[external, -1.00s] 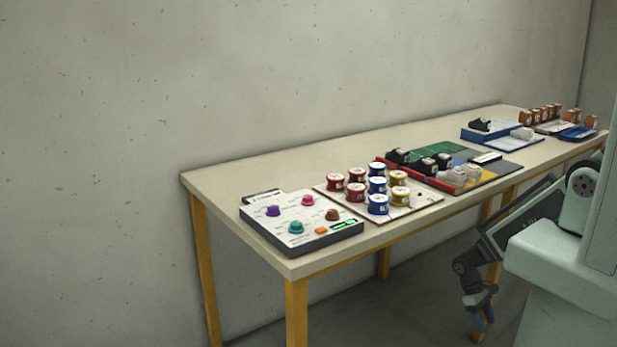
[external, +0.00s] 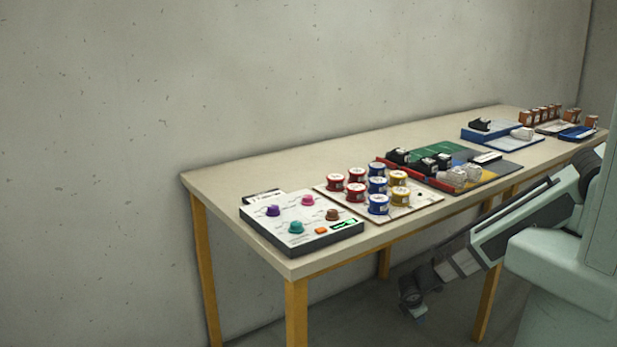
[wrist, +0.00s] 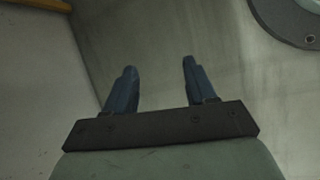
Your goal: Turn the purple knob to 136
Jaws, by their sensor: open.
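The purple knob (external: 273,210) sits at the back left of a grey and white control panel (external: 310,237) on the near left end of the table. The marks around it are too small to read. My gripper (external: 420,318) is below the table's height, in front of the table and to the right of the panel, far from the knob. In the wrist view my gripper (wrist: 158,75) shows two blue fingers apart with nothing between them. The knob is not in the wrist view.
The panel also bears a pink knob (external: 307,200), a teal knob (external: 296,227), a brown knob (external: 332,214) and an orange button (external: 321,230). Right of it stands a board with red, blue and yellow spools (external: 378,204). The table's front edge (external: 350,254) lies between my gripper and the panel.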

